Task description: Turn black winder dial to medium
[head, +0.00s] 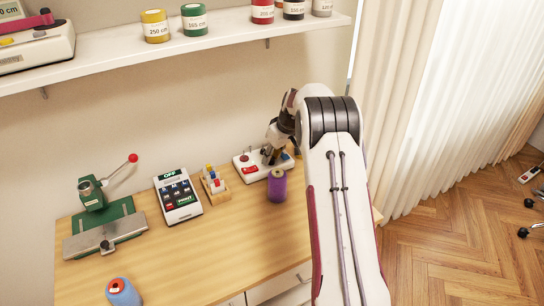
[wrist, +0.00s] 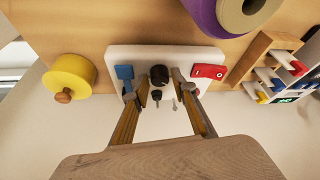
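The winder is a white unit; its base (head: 240,160) shows in the head view at the back right of the table, and its plate (wrist: 190,57) is in the middle of the wrist view. On it are a blue switch (wrist: 124,73), a red switch (wrist: 209,72), a round black dial (wrist: 159,74) and a smaller dark knob (wrist: 156,95). My gripper (wrist: 158,88) is open, one finger on each side of the black dial, with gaps between; it also shows in the head view (head: 270,153), partly covering the winder. I cannot read the dial's setting.
A purple spool (head: 277,187) stands close in front of the winder. A wooden rack (head: 215,185), a calculator-like device (head: 178,196) and a green press (head: 105,225) stand to the left. The table's front middle is clear.

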